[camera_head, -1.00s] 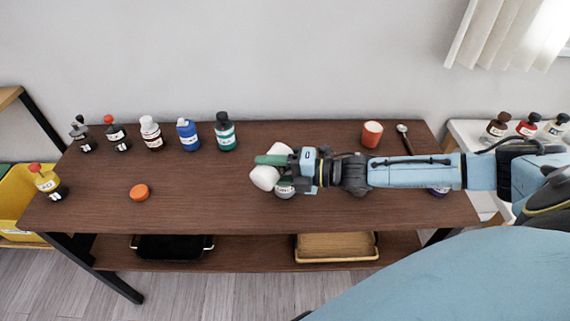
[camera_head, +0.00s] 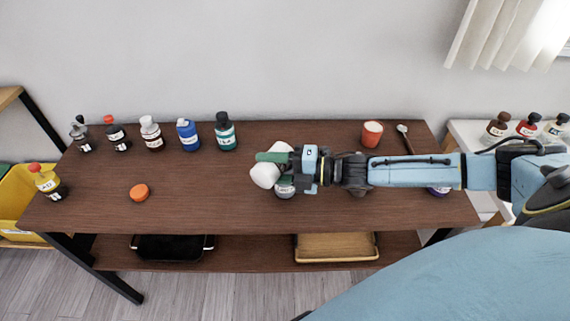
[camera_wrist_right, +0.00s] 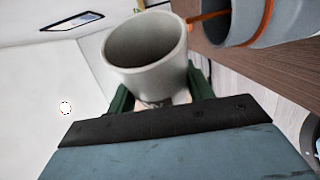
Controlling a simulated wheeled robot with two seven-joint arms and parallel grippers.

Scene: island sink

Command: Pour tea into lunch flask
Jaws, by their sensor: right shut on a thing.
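My right gripper (camera_head: 280,168) is shut on a white cup (camera_head: 265,176), its green finger lying across it. In the right wrist view the same cup (camera_wrist_right: 143,42) is between the green fingers, its open mouth facing the camera and tilted. A grey flask (camera_head: 285,191) stands on the table below it, mostly hidden by the gripper. In the right wrist view the flask (camera_wrist_right: 243,32) has an orange ring. An orange-brown streak (camera_wrist_right: 208,15), seemingly tea, runs between cup rim and flask. An orange lid (camera_head: 139,192) lies on the table. My left gripper is out of view.
A red-orange cup (camera_head: 372,134) and a spoon (camera_head: 404,138) are at the back right. Another item (camera_head: 438,191) is partly behind my arm.

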